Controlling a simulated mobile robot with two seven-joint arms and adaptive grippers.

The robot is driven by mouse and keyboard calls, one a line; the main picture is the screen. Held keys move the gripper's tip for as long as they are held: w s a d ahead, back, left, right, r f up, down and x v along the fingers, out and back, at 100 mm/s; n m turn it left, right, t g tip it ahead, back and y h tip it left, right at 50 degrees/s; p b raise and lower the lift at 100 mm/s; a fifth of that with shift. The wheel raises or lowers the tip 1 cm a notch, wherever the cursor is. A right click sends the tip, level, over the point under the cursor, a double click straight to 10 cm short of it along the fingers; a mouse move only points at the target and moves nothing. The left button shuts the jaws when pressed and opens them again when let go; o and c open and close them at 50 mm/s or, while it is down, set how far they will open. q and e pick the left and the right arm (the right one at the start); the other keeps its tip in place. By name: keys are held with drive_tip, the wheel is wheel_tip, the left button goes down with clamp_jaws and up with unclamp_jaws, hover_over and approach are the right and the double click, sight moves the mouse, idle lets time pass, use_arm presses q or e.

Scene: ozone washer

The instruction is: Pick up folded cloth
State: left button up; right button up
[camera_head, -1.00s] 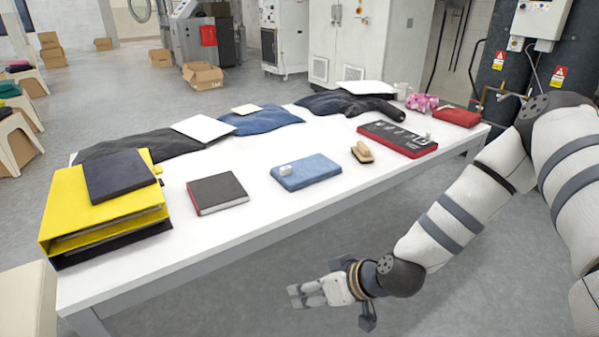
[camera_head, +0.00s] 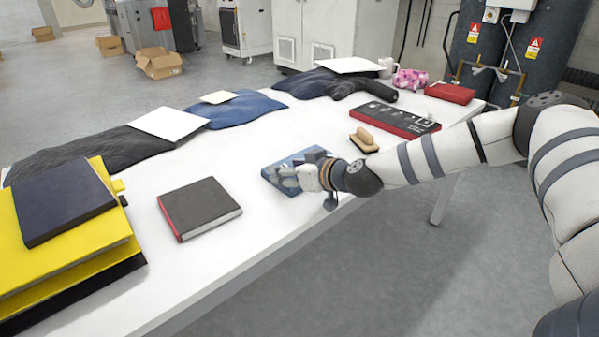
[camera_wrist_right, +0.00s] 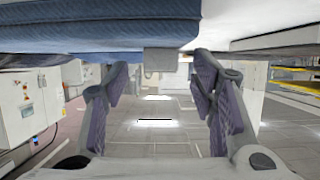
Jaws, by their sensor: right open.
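The folded blue cloth (camera_head: 283,166) lies flat on the white table near its front edge. My right gripper (camera_head: 291,178) is at the cloth's right front side and hides part of it in the head view. In the right wrist view the cloth (camera_wrist_right: 90,35) fills the upper left, close above the fingers. There my right gripper (camera_wrist_right: 161,78) is open, with nothing visible between its fingers. Whether the fingers touch the cloth cannot be told. The small white item on the cloth is hidden now. My left gripper is not in view.
On the table (camera_head: 265,222), a dark book (camera_head: 203,207) lies left of the cloth, a wooden brush (camera_head: 364,140) and a red-black box (camera_head: 397,120) to the right. A yellow binder (camera_head: 70,255) with a dark folded item (camera_head: 62,200) is at far left. Dark garments (camera_head: 90,150) lie behind.

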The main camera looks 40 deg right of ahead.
drive_tip(key=shift+w+a+f, duration=0.1)
drive_tip(key=shift+w+f, duration=0.2)
drive_tip(key=shift+w, duration=0.25)
drive_tip(key=shift+r, duration=0.3)
clamp_jaws()
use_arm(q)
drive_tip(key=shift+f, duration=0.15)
use_arm(e)
drive_tip(key=shift+r, duration=0.1)
